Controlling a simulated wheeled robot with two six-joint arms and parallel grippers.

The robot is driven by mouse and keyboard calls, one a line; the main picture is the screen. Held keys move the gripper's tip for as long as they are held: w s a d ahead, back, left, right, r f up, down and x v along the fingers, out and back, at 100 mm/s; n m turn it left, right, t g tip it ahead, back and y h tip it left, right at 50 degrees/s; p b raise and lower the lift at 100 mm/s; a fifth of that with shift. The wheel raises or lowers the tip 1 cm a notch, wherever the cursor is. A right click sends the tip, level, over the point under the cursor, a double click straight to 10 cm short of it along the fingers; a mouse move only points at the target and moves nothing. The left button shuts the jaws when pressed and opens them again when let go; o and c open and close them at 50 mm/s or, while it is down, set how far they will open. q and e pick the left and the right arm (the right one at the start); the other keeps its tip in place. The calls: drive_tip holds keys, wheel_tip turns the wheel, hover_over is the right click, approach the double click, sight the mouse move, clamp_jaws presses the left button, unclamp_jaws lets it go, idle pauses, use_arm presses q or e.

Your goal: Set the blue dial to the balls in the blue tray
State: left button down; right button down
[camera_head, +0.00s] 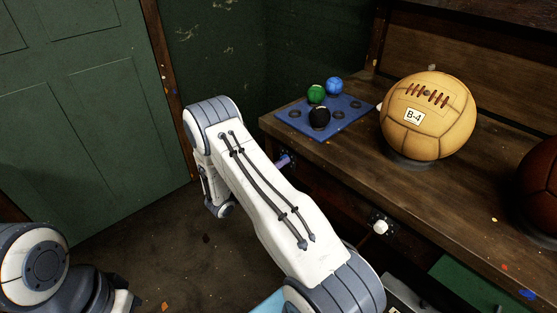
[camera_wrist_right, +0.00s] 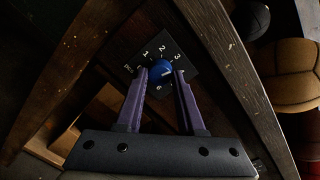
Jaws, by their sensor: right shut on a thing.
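The blue tray (camera_head: 346,123) lies on the bench's far left end. It holds a green ball (camera_head: 316,93), a blue ball (camera_head: 334,86) and a black ball (camera_head: 319,118); other hollows look empty. The blue dial (camera_wrist_right: 160,68) sits on a dark numbered plate (camera_wrist_right: 134,54) in the right wrist view, with 1, 2, 3 and 6 legible. It has a white mark whose exact direction I cannot tell. My right gripper (camera_wrist_right: 161,74) is shut on the dial, one purple finger on each side. In the head view my arm mostly hides this gripper (camera_head: 284,160). My left gripper is out of view.
A tan laced ball (camera_head: 428,116) labelled B-4 stands on the wooden bench (camera_head: 400,190). A dark red ball (camera_head: 541,185) is at the right edge. A white knob (camera_head: 379,226) sits on the bench front. A green door (camera_head: 80,110) is at left, with open floor before it.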

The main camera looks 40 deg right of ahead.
drive_tip(key=shift+n+p, duration=0.55)
drive_tip(key=shift+n, duration=0.45)
drive_tip(key=c, duration=0.5)
unclamp_jaws()
drive_tip(key=a, duration=0.3)
drive_tip(key=s+a, duration=0.1)
drive_tip(key=a, duration=0.6)
drive_tip(key=shift+s+a+r, duration=0.15)
drive_tip(key=shift+a+r, duration=0.1)
